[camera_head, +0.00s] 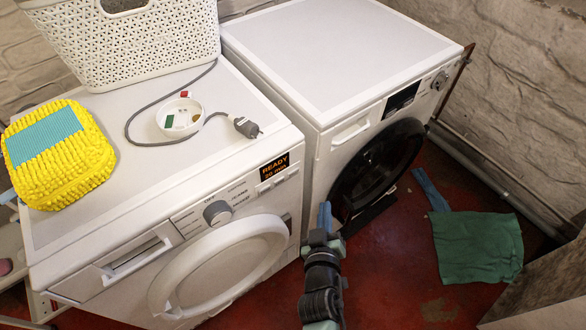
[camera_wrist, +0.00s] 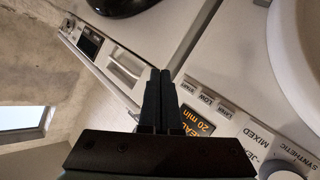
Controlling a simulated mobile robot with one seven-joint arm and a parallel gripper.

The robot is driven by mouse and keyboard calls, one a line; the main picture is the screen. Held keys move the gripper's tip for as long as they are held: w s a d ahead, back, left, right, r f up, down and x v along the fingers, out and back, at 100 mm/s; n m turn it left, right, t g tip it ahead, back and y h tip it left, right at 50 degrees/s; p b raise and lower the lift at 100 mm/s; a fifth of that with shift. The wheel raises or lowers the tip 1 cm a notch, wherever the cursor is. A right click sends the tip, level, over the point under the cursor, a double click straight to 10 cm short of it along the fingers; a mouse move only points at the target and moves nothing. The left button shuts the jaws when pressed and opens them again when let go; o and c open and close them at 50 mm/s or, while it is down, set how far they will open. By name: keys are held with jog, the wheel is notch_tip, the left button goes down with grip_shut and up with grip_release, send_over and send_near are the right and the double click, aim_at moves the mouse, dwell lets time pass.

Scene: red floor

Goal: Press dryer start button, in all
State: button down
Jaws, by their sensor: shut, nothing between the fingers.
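A row of small labelled buttons (camera_head: 277,183) lies just below the display. In the wrist view the display (camera_wrist: 198,122) is partly hidden by my fingers, and the button labels (camera_wrist: 207,100) lie to their right. My gripper (camera_head: 325,216) is shut and empty, in front of the gap between the machines. Its fingertips (camera_wrist: 161,72) look apart from the buttons.
A second white machine (camera_head: 335,45) with a dark round door stands at the right. A green cloth (camera_head: 477,247) lies on the red floor.

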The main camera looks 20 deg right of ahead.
aim_at(293, 173)
jog(key=shift+w, duration=0.1)
jog(key=w+a+b, duration=0.3)
jog(key=w+b, duration=0.1)
jog(key=w, duration=0.4)
jog(key=shift+b, duration=0.4)
jog(key=shift+w, duration=0.15)
dwell(1.6)
jog(key=shift+w+a+b, duration=0.15)
jog(key=shift+w+b, duration=0.15)
jog(key=shift+b, duration=0.05)
